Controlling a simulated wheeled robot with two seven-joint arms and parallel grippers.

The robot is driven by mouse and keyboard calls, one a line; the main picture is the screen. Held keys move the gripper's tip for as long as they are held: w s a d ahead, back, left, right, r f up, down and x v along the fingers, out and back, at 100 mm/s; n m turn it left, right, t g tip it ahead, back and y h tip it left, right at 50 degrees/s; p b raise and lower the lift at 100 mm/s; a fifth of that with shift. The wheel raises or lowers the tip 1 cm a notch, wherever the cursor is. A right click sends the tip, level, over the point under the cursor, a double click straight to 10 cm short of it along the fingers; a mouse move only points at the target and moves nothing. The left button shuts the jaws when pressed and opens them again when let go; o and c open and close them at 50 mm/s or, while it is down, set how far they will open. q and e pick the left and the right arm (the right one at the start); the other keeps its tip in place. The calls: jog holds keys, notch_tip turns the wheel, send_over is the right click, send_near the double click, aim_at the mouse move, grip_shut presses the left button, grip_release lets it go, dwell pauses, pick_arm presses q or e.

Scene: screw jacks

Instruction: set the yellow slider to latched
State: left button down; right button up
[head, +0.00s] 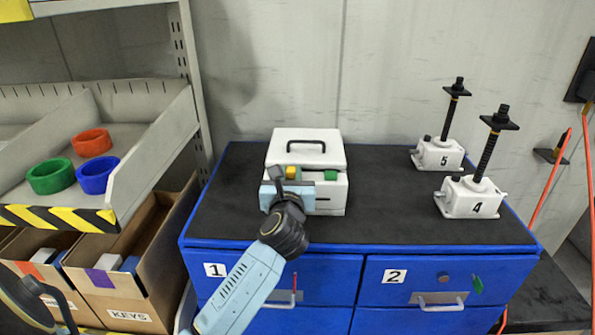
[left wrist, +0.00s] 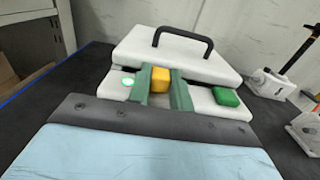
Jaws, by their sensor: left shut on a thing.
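The yellow slider (head: 291,172) is a small block on the front of a white box (head: 333,199) with a black handle on its lid. In the left wrist view the yellow slider (left wrist: 160,79) sits between the two green fingers of my left gripper (left wrist: 163,88), which is shut on it. In the head view my left gripper (head: 302,174) is at the front of the box and hides part of it. A green block (left wrist: 226,96) sits to the right on the same box, and a small lit green spot (left wrist: 127,81) shows to the left.
The box stands on a black mat (head: 385,215) over blue drawers. Two white screw jacks, marked 5 (head: 438,154) and 4 (head: 470,197), stand to the right. A shelf bin (head: 150,150) with coloured rings is at the left. The mat between box and jacks is clear.

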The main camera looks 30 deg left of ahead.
pick_arm(q)
jog(key=c, duration=1.2)
grip_release()
jog(key=shift+s+a, duration=0.1)
jog(key=shift+a, duration=0.1)
jog(key=shift+c, duration=0.2)
jog(key=shift+d, duration=0.15)
jog(key=shift+s+d, duration=0.15)
jog(key=shift+s, duration=0.1)
jog(key=b+v, duration=0.1)
jog(key=v, duration=1.1)
jog(key=shift+s, duration=0.4)
jog(key=shift+d, duration=0.1)
